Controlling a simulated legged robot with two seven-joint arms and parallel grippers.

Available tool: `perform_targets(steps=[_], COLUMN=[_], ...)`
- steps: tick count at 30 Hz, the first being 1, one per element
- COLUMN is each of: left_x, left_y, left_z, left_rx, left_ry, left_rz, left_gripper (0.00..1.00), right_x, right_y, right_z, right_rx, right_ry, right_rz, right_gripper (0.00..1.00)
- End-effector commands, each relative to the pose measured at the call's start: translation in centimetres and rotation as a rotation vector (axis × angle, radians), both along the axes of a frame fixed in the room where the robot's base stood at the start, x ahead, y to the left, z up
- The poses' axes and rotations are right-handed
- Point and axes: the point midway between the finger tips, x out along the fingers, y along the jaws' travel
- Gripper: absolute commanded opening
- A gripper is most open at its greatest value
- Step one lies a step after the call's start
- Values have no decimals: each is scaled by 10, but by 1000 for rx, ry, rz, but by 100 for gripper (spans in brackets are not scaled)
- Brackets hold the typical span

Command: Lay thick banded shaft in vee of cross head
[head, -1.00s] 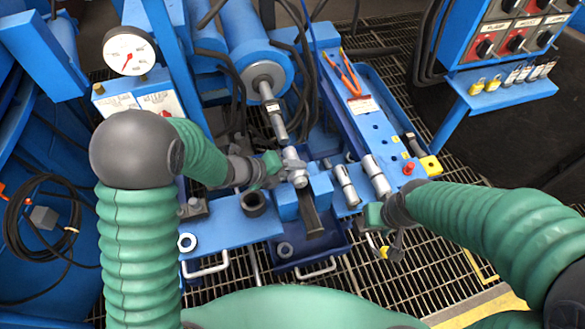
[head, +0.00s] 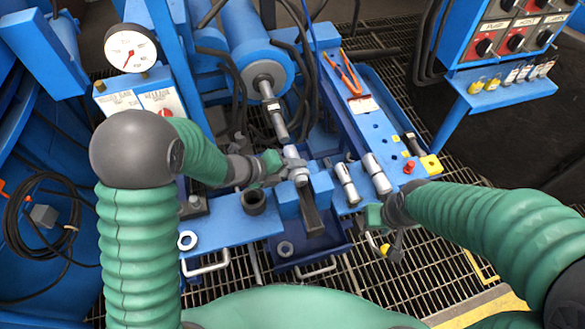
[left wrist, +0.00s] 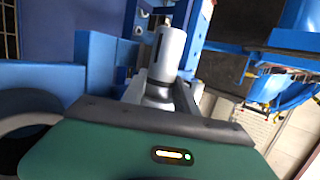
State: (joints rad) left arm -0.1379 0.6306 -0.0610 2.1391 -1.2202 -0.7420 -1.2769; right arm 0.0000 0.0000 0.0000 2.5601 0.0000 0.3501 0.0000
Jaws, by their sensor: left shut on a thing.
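My left gripper (head: 273,168) is shut on a grey metal shaft (head: 295,164). The shaft points away from me, toward the ram rod, over the blue cross head (head: 286,206). Its near end is between or just above the two blue blocks; whether it touches the vee is unclear. In the left wrist view, the shaft (left wrist: 170,48) stands up beyond the green and black gripper body, and the fingertips are partly hidden. My right gripper (head: 388,244) hangs over the floor grating at the right, with no held object visible; its finger gap is unclear.
Two grey banded cylinders (head: 346,184) (head: 377,174) lie to the right on the blue bench. A dark ring (head: 253,202) and a lighter ring (head: 187,241) lie to the left. The ram rod (head: 272,106) is behind. Hoses and a blue rail (head: 375,130) stand close by.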

Motion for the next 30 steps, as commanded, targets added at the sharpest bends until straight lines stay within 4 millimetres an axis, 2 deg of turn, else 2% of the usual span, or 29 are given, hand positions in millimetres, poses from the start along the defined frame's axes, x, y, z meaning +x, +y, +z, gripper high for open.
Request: perform_targets(steps=[1, 4, 5, 10, 14, 17, 24, 30], left_x=[-6, -6, -6, -8, -11, -19, -48, -67], left_y=[3, 3, 3, 4, 10, 25, 71, 98], left_z=[-11, -11, -11, -14, -6, 10, 63, 95], left_rx=[12, 13, 13, 18, 18, 18, 4, 3], left_ry=[22, 22, 22, 29, 26, 23, 6, 0], left_rz=[1, 0, 0, 0, 2, 7, 9, 4], left_gripper=[0, 0, 36, 59, 61, 61, 61, 61], right_x=[0, 0, 0, 0, 0, 0, 0, 0], right_y=[0, 0, 0, 0, 0, 0, 0, 0], right_z=[-2, -2, -2, -2, 2, 11, 38, 54], right_rx=[0, 0, 0, 0, 0, 0, 0, 0], right_ry=[0, 0, 0, 0, 0, 0, -1, 0], right_rz=[0, 0, 0, 0, 0, 0, 0, 0], right_gripper=[0, 0, 0, 0, 0, 0, 0, 0])
